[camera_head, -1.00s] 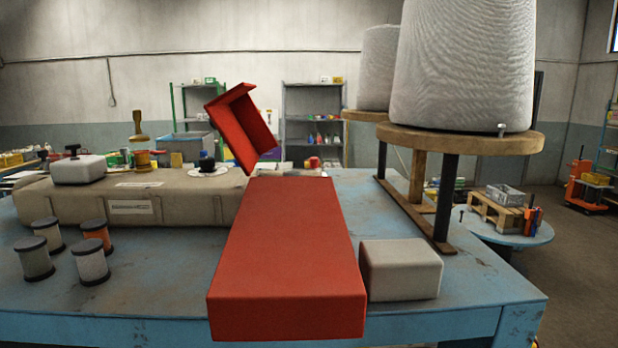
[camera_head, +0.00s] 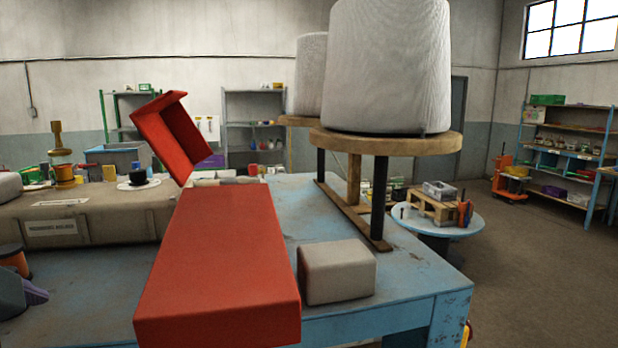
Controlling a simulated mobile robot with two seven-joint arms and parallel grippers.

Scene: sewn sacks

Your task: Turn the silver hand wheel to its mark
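I cannot make out a silver hand wheel or its mark in the head view. A white disc with a black knob (camera_head: 138,182) sits on the long tan sewn sack (camera_head: 100,215) at the left; I cannot tell whether it is a wheel. A dark grey and purple shape, seemingly my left gripper (camera_head: 34,293), shows at the lower left edge. It is cut off by the frame, in front of an orange spool (camera_head: 13,260), and its fingers cannot be read. My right gripper is not in view.
A long red block (camera_head: 220,265) and a tilted red open box (camera_head: 172,136) stand mid-table. A grey block (camera_head: 337,271) lies near the front edge. A big white ribbed cylinder (camera_head: 388,70) rests on a wooden stand (camera_head: 385,142). The blue table (camera_head: 300,215) has bare room behind the grey block.

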